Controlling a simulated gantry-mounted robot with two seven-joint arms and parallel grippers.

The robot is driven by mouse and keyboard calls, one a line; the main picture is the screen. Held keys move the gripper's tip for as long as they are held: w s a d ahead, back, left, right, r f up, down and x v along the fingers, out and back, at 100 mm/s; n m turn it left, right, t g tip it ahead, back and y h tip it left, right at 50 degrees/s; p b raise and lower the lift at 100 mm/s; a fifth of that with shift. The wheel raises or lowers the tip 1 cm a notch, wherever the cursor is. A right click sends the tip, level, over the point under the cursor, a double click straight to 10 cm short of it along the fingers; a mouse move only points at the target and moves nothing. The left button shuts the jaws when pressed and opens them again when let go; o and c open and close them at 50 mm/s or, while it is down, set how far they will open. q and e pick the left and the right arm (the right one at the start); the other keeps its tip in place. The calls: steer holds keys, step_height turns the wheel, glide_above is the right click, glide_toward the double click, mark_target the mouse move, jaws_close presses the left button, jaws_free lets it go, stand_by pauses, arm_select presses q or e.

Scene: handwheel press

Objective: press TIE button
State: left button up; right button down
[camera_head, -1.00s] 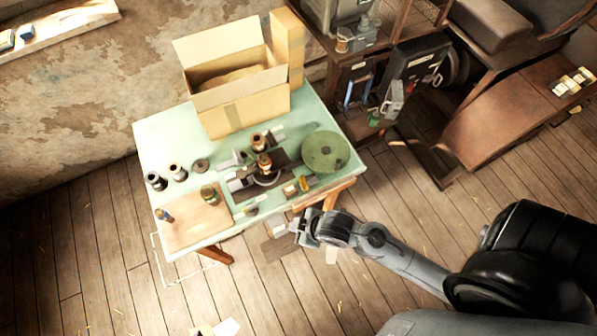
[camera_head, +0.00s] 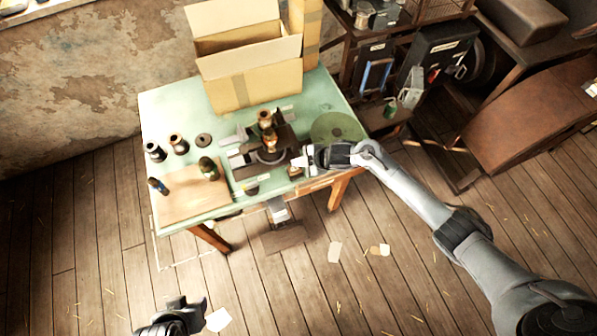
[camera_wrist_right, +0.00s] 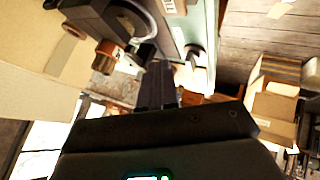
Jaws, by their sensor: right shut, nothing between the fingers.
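The handwheel press (camera_head: 268,157) stands on the pale green table, with brass-coloured parts on a dark base. My right gripper (camera_head: 304,161) is shut and empty at the right side of the press, beside the green round disc (camera_head: 338,130). Whether it touches anything there is unclear. In the right wrist view, its dark fingers (camera_wrist_right: 166,88) point away from the camera, with a brass-ended part (camera_wrist_right: 105,57) to their upper left. I cannot make out a button marked TIE; the gripper covers part of that area. My left gripper (camera_head: 203,306) is at the bottom edge, away from the table.
An open cardboard box (camera_head: 250,80) stands at the table's back. A wooden board (camera_head: 190,199) and several dark cylinders, including one at the left (camera_head: 155,151), occupy the left side. A shelf with equipment stands at right. The floor in front is mostly clear.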

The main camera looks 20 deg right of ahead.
steer(key=shift+w+d+r+t, duration=0.15)
steer(key=shift+w+r+t, duration=0.15)
steer(key=shift+w+r, duration=0.95)
steer(key=shift+f, duration=0.2)
steer(key=b, duration=0.7)
glide_above(297, 170)
step_height(297, 170, down, 7)
steer(key=shift+f, duration=0.1)
steer(key=shift+f+b, duration=0.55)
steer(key=shift+f, duration=0.15)
